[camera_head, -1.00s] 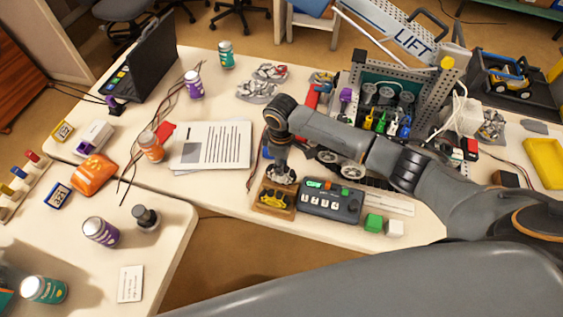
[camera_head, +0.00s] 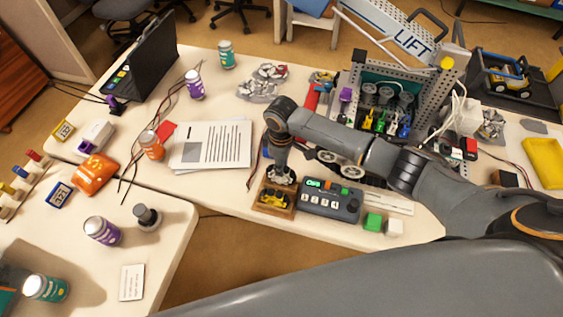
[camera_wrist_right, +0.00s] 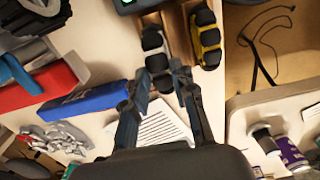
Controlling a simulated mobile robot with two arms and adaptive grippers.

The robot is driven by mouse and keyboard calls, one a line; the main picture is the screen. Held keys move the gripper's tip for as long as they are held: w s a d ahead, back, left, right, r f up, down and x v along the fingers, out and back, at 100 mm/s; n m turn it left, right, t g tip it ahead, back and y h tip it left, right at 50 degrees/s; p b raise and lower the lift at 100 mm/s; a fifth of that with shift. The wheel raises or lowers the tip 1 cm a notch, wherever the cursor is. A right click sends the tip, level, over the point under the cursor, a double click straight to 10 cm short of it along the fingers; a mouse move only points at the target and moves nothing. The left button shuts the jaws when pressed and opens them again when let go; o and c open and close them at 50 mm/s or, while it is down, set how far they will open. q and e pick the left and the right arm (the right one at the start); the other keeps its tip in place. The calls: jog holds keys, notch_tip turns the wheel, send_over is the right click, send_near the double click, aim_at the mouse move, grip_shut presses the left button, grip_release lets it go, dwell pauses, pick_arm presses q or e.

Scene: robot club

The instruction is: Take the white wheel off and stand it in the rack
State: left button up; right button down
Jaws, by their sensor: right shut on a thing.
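My right gripper (camera_wrist_right: 163,78) is shut on a white-hubbed wheel (camera_wrist_right: 155,50) with a black tyre. The wheel also shows under the gripper in the head view (camera_head: 282,175). It is upright at the wooden rack (camera_head: 276,210), beside a yellow wheel (camera_head: 273,196) standing there. The yellow wheel shows to its right in the wrist view (camera_wrist_right: 208,40). I cannot tell whether the white wheel touches the rack, as its lower part is hidden. My left gripper is not in view.
A dark control box (camera_head: 330,203) sits close to the rack's right, with a green block (camera_head: 372,221) beyond. A vehicle with wheels (camera_head: 350,169) is partly hidden by my right arm. Papers (camera_head: 213,145) lie left. The table's front edge is near.

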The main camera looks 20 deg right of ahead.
jog(key=shift+f+b, duration=0.35)
jog(key=shift+f, duration=0.9)
dwell(0.9)
jog(key=c, duration=1)
grip_release()
notch_tip(320, 180, up, 5)
jog(key=p, duration=0.5)
jog(key=shift+f, duration=0.15)
jog(key=shift+r+p, duration=1)
jog(key=shift+r, duration=0.15)
